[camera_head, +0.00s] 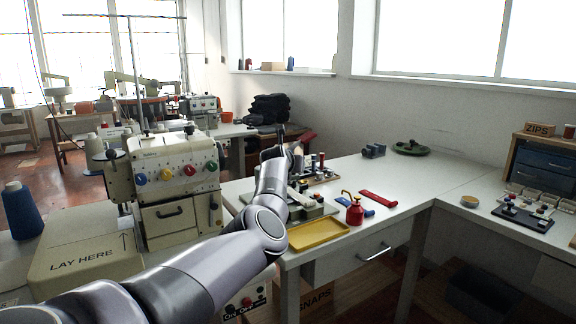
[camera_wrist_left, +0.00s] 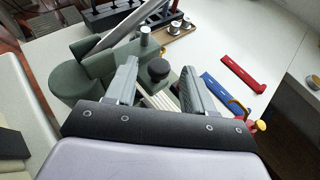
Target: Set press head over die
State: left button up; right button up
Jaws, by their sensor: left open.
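The green press (camera_wrist_left: 75,90) stands on the table below my left gripper in the left wrist view. Its green base also shows beside my arm in the head view (camera_head: 318,211). A black round knob (camera_wrist_left: 158,69) and a bright metal post (camera_wrist_left: 146,37) rise from it. My left gripper (camera_wrist_left: 158,70) is open, with its fingers on either side of the knob. I cannot tell whether they touch it. My arm hides much of the press in the head view, and the die cannot be made out. My right gripper is in neither view.
A yellow tray (camera_head: 318,234) and a red bottle (camera_head: 355,212) sit near the table's front edge. A cream machine (camera_head: 175,180) stands left.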

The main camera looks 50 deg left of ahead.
pick_arm(q)
jog(key=v, duration=0.6)
dwell(0.5)
jog(key=shift+s+f, duration=0.1)
jog(key=shift+s, duration=0.05)
dwell(0.4)
